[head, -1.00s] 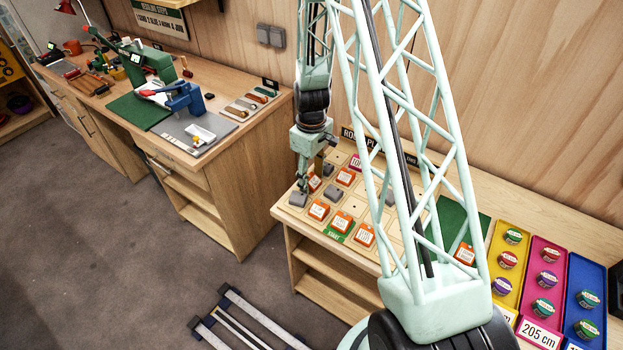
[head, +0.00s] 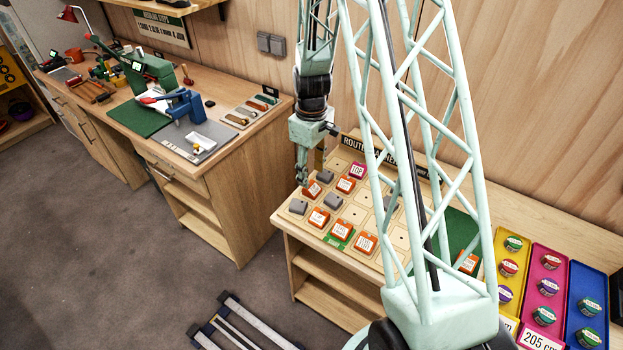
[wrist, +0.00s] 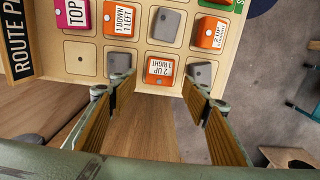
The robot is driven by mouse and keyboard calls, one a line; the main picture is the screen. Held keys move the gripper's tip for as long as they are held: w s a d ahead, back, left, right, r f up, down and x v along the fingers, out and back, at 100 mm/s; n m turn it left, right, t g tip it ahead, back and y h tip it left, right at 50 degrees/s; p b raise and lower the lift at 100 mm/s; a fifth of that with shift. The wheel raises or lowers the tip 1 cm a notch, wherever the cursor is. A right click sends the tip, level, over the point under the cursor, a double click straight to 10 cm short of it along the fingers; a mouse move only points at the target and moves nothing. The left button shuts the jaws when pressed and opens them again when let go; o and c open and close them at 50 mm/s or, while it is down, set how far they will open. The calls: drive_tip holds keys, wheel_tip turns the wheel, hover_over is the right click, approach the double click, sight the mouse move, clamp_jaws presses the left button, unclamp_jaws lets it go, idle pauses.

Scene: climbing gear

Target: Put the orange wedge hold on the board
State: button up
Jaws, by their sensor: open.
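The board (head: 351,206) is a tan panel with marked square places, lying on a wooden bench. Several orange holds with white labels sit on it. One orange hold (head: 312,188), labelled "2 UP 1 RIGHT", is at the board's edge; in the wrist view this hold (wrist: 160,70) lies just beyond and between my fingertips. My gripper (head: 303,186) is open and empty near the board's left side; its spread fingers show in the wrist view (wrist: 157,88). Another orange hold (head: 467,262) lies on the green mat (head: 455,229), partly behind my arm. I cannot tell which one is the wedge.
Grey holds (head: 333,201) and a pink TOP hold (head: 357,170) also sit on the board. Yellow, pink and blue trays (head: 548,262) with round items are on the right. A workbench (head: 231,135) with tools stands to the left. Some board places are empty.

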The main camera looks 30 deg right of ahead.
wheel_tip(320, 180, up, 6)
drive_tip(key=shift+f, duration=0.25)
idle(0.9)
wheel_tip(320, 180, up, 16)
drive_tip(key=m+t, duration=0.1)
hover_over(312, 186)
drive_tip(key=s+a, duration=0.5)
drive_tip(key=a, duration=0.1)
drive_tip(key=s+a+r+m+t, duration=0.1)
drive_tip(key=s+a+r, duration=0.2)
drive_tip(key=s+r, duration=0.25)
drive_tip(key=s+a+r+m, duration=0.1)
drive_tip(key=s+a+r, duration=0.25)
drive_tip(key=r, duration=0.35)
drive_tip(key=s+a+r, duration=0.2)
drive_tip(key=s+r, duration=0.1)
drive_tip(key=s, duration=0.5)
drive_tip(key=s+a+r+m+t, duration=0.1)
drive_tip(key=s+a+r, duration=0.1)
drive_tip(key=s, duration=0.5)
drive_tip(key=s+a+r+m+t, duration=0.1)
drive_tip(key=s+r, duration=0.3)
drive_tip(key=s, duration=0.4)
drive_tip(key=shift+s+a+r, duration=0.15)
drive_tip(key=shift+s+a, duration=0.15)
drive_tip(key=shift+a, duration=0.15)
